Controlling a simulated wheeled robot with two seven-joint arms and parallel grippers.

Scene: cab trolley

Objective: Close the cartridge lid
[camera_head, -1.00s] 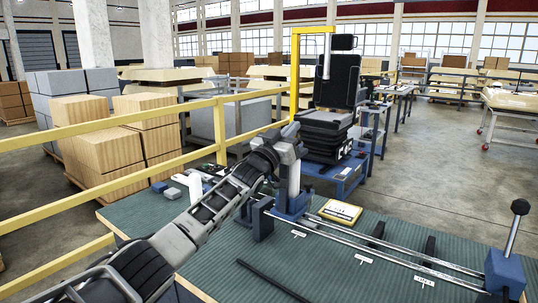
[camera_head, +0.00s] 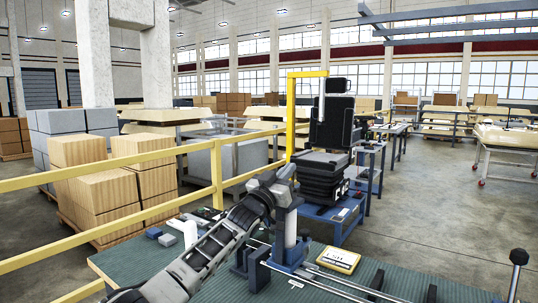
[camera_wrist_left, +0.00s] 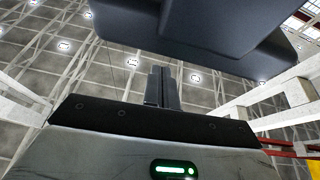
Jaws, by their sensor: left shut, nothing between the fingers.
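My left arm comes in from the lower left, and my left gripper (camera_head: 287,174) is at the top of a grey upright post (camera_head: 290,232) on the bench. In the left wrist view the gripper's two fingers (camera_wrist_left: 161,87) are together with nothing between them. A broad dark blue-grey slab (camera_wrist_left: 215,25) lies across the top of that view, beyond the fingertips. I cannot tell whether it is the cartridge lid or whether the fingers touch it. No cartridge or lid can be made out for certain in the head view; my arm covers part of the fixture. My right gripper is not in view.
The green bench top (camera_head: 215,285) carries rails, a yellow-edged panel (camera_head: 337,259) and a black-knobbed lever (camera_head: 518,258) at the right. A yellow railing (camera_head: 217,165) runs along the left. A black seat (camera_head: 330,140) stands behind. The floor at right is open.

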